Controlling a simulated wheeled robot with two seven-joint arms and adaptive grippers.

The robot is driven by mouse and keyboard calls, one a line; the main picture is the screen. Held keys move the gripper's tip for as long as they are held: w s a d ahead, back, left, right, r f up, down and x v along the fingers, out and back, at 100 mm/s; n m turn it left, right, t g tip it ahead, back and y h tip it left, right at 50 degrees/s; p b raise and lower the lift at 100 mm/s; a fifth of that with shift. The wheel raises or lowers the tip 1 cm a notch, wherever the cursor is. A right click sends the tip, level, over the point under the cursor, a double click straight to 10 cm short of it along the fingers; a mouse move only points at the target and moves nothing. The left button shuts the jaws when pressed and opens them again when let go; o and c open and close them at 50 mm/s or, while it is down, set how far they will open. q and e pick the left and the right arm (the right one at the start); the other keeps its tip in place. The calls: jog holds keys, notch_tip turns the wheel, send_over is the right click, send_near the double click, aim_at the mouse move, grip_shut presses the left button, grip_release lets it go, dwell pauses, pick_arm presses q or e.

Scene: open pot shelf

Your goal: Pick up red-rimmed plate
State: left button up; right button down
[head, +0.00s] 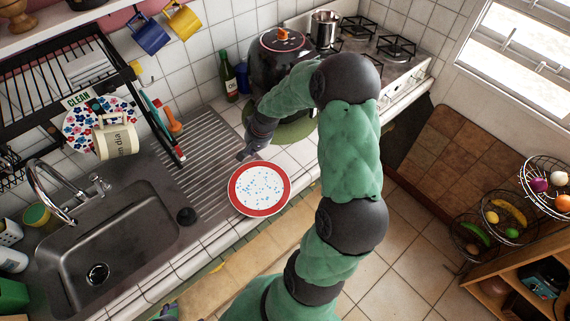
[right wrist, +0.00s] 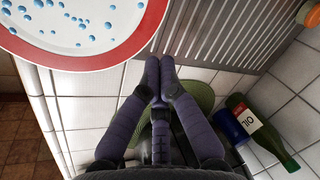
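The red-rimmed plate (head: 259,188) is white with blue specks. It lies face up at the counter's front edge, partly on the ribbed drainboard. In the right wrist view the plate (right wrist: 85,25) fills the upper left. My right gripper (head: 243,156) is just beyond the plate's far rim. In the right wrist view its fingertips (right wrist: 160,75) are drawn together beside the rim, with nothing seen between them. I cannot tell if they touch the plate. My left gripper cannot be made out; only a small purple and green piece shows at the bottom edge of the head view.
A black pot (head: 282,58) stands on a green round mat (head: 296,130) behind my right arm. An oil bottle (head: 229,78) stands by the wall. The sink (head: 105,250) is to the left, with a dish rack (head: 115,55) above. The drainboard (head: 190,165) is mostly clear.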

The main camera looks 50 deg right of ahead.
aim_at(283, 171)
jog(key=s+d+r+m+g, duration=0.1)
jog(key=s+d+m+g, duration=0.35)
jog(key=s+d, duration=0.45)
jog(key=shift+m+t+h, duration=0.25)
jog(key=shift+t+h, duration=0.05)
jog(key=shift+t, duration=0.05)
jog(key=f, duration=0.3)
jog(key=d+f, duration=0.1)
jog(key=f, duration=0.2)
jog(key=f+b, duration=0.1)
jog(key=f, duration=0.2)
jog(key=shift+w+d+f, duration=0.15)
jog(key=shift+w+f, duration=0.25)
jog(key=a, duration=0.3)
jog(key=shift+s+r, duration=0.1)
jog(key=shift+s, duration=0.25)
jog(key=shift+s+a, duration=0.1)
jog(key=shift+a, duration=0.3)
jog(key=shift+a, duration=0.1)
jog(key=shift+s+a+b, duration=0.2)
jog(key=shift+a+b, duration=0.05)
jog(key=shift+a, duration=0.4)
jog(key=shift+s+a+b, duration=0.15)
jog(key=shift+a+b, duration=0.05)
jog(key=shift+a, duration=0.45)
jog(key=shift+d, duration=0.1)
